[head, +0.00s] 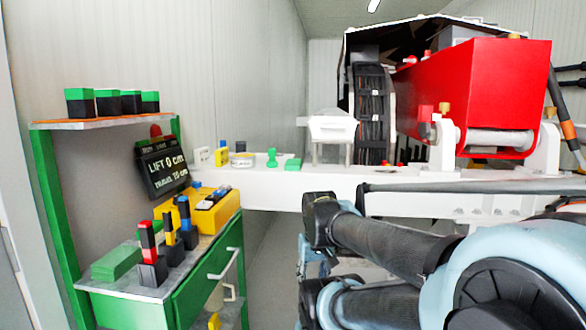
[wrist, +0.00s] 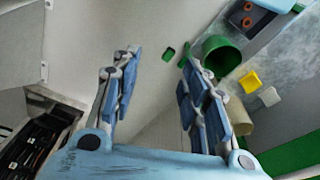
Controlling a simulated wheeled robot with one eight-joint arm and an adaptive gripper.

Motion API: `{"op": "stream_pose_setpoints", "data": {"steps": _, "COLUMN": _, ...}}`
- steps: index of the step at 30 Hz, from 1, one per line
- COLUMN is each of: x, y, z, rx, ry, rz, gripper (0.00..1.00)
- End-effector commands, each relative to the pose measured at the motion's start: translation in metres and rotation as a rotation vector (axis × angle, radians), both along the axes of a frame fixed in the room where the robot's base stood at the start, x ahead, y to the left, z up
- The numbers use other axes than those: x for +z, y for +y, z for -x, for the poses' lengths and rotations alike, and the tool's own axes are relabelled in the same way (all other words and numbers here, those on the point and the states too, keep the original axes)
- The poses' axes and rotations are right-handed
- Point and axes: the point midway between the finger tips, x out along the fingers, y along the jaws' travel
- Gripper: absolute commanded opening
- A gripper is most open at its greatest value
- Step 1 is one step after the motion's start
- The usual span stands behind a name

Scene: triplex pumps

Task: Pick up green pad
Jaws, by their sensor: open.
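A small flat green pad (head: 293,164) lies on the white beam in the head view, just right of a green stamp-like piece (head: 272,157). A larger flat green block (head: 116,262) lies on the green cabinet at the left. In the wrist view a small dark green piece (wrist: 168,54) shows beyond my fingertips, beside a green cylinder (wrist: 220,57); I cannot tell whether this piece is the pad. My gripper (wrist: 158,62) is open with nothing between its fingers. Its fingers cannot be made out in the head view.
The white beam (head: 270,194) also bears small boxes and a white tin (head: 243,160). A red tank (head: 470,90) and a cable reel (head: 373,115) stand behind at right. The cabinet top holds several coloured pieces and a yellow case (head: 214,211). Yellow and white pieces show in the wrist view.

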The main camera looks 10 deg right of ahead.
Motion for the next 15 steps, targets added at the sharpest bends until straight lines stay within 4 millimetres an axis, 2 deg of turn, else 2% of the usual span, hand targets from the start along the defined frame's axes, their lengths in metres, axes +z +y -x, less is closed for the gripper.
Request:
{"op": "stream_pose_setpoints", "data": {"steps": 1, "x": 0.006, "y": 0.0, "z": 0.006, "rx": -0.008, "ry": -0.006, "rz": -0.002, "gripper": 0.61}}
{"op": "stream_pose_setpoints", "data": {"steps": 4, "x": 0.023, "y": 0.001, "z": -0.003, "rx": -0.055, "ry": -0.002, "rz": -0.01, "gripper": 0.83}}
{"op": "stream_pose_setpoints", "data": {"steps": 6, "x": 0.044, "y": 0.002, "z": -0.016, "rx": -0.114, "ry": 0.005, "rz": -0.022, "gripper": 0.99}}
{"op": "stream_pose_setpoints", "data": {"steps": 8, "x": 0.068, "y": 0.003, "z": -0.03, "rx": -0.184, "ry": 0.012, "rz": -0.034, "gripper": 1.0}}
{"op": "stream_pose_setpoints", "data": {"steps": 15, "x": 0.171, "y": 0.003, "z": -0.095, "rx": -0.524, "ry": 0.047, "rz": -0.086, "gripper": 1.0}}
